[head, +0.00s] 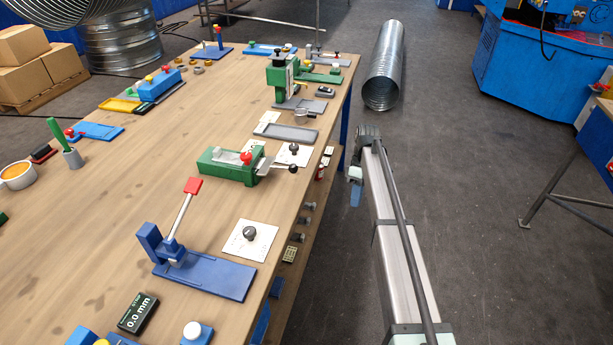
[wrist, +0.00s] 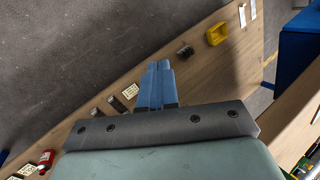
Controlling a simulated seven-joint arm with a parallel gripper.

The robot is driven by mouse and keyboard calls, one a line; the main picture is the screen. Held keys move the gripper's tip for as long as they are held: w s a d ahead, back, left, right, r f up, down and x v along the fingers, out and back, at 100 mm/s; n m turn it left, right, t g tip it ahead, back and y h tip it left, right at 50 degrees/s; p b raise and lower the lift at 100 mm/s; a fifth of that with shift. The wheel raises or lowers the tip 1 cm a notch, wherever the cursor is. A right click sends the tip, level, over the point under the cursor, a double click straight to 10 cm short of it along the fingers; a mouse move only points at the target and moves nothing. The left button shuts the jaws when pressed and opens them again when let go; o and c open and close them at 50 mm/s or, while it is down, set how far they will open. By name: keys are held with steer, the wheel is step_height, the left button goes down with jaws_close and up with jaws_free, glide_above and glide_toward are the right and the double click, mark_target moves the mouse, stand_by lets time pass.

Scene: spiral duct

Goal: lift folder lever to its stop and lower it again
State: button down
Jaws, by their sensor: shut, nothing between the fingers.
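A blue bench device (head: 205,275) stands near the front of the table, with a silver lever tilted up and ending in a red grip (head: 193,186). Behind it, a green device (head: 228,166) has a red knob and a rod with a dark ball end (head: 292,168). No readable label shows which one is the folder. My gripper (head: 355,194) hangs beyond the table's right edge, apart from both devices. Its blue fingers are together and empty in the wrist view (wrist: 157,72). Neither lever can be made out in the wrist view.
The wooden table (head: 120,200) carries several small devices. A taller green press (head: 280,80) stands farther back. A white card with a dark knob (head: 250,234) lies by the right edge. Small items line the table's side. Open floor and a metal duct (head: 385,75) lie to the right.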

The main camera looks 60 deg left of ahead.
steer(key=s+d+f+m+g+y, duration=0.25)
steer(key=d+f+g, duration=0.25)
steer(key=f, duration=0.3)
steer(key=m+g+y, duration=0.9)
steer(key=m+y, duration=0.5)
steer(key=m, duration=0.7)
glide_toward(307, 183)
step_height(307, 183, up, 2)
steer(key=d, duration=0.1)
steer(key=r+m, duration=0.1)
steer(key=m, duration=0.5)
steer(key=shift+t+y, duration=0.3)
steer(key=shift+y, duration=0.15)
steer(key=x, duration=1)
steer(key=shift+s+a+f, duration=0.1)
steer(key=shift+s+a, duration=0.1)
steer(key=shift+a, duration=0.05)
steer(key=shift+r+t, duration=0.3)
steer(key=shift+r, duration=0.2)
steer(key=shift+w+d+r+h, duration=0.1)
steer(key=shift+r+h, duration=0.15)
steer(key=shift+h, duration=0.15)
